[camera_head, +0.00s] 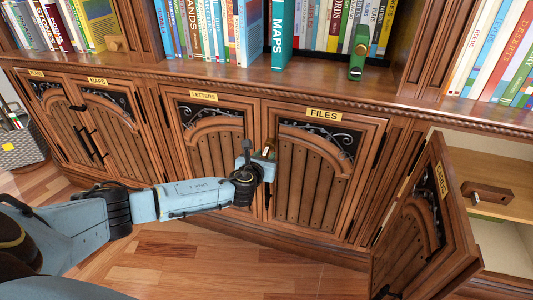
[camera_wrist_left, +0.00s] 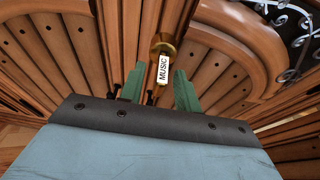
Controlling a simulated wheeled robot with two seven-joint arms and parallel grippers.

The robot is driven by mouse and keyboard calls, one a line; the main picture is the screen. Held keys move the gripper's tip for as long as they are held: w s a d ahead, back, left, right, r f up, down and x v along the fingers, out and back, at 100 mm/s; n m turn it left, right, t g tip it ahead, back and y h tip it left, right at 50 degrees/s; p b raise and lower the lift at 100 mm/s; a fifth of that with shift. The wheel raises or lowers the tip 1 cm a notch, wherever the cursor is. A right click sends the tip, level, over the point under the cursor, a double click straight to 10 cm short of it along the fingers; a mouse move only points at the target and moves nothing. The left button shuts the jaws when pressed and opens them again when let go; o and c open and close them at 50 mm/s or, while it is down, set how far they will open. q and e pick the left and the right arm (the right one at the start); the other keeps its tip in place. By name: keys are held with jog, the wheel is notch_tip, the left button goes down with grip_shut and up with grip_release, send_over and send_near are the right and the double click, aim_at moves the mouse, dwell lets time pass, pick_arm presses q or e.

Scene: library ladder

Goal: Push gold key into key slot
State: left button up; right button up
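A gold key (camera_wrist_left: 163,44) with a white tag reading MUSIC shows in the left wrist view, with its tag between the two green fingertips of my left gripper (camera_wrist_left: 160,80). I see gaps between the fingers and the tag, so the gripper looks open. In the head view my left gripper (camera_head: 264,163) is at the seam between the LETTERS and FILES doors, and a small gold part (camera_head: 269,148) shows beside it. The key slot cannot be made out; the gripper and wrist cover part of the door seam. My right gripper is not in view.
The LETTERS door (camera_head: 207,138) and FILES door (camera_head: 313,177) are closed. A door at the right (camera_head: 428,225) stands open, projecting forward; a wooden block (camera_head: 487,195) lies on the shelf inside. A green object (camera_head: 357,55) stands on the ledge. Wooden floor in front is clear.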

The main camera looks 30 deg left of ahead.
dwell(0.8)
pick_arm(q)
jog(key=shift+c, duration=0.2)
grip_shut()
jog(key=shift+s+p, duration=0.1)
jog(key=shift+p, duration=0.2)
jog(key=shift+s+d+f+p, duration=0.15)
jog(key=shift+s+p, duration=0.25)
jog(key=shift+s, duration=0.45)
jog(key=shift+s+d+f+p, duration=0.1)
jog(key=shift+s+d+p, duration=0.3)
jog(key=shift+s, duration=0.4)
jog(key=shift+s+d+f+p, duration=0.1)
jog(key=shift+s+p, duration=0.35)
jog(key=shift+s, duration=0.4)
jog(key=shift+s, duration=0.1)
jog(key=s+d+f+p, duration=0.1)
jog(key=s+d+p, duration=0.1)
jog(key=s, duration=0.7)
jog(key=shift+s+d+f+p, duration=0.2)
jog(key=shift+s+p, duration=0.15)
jog(key=shift+p, duration=0.55)
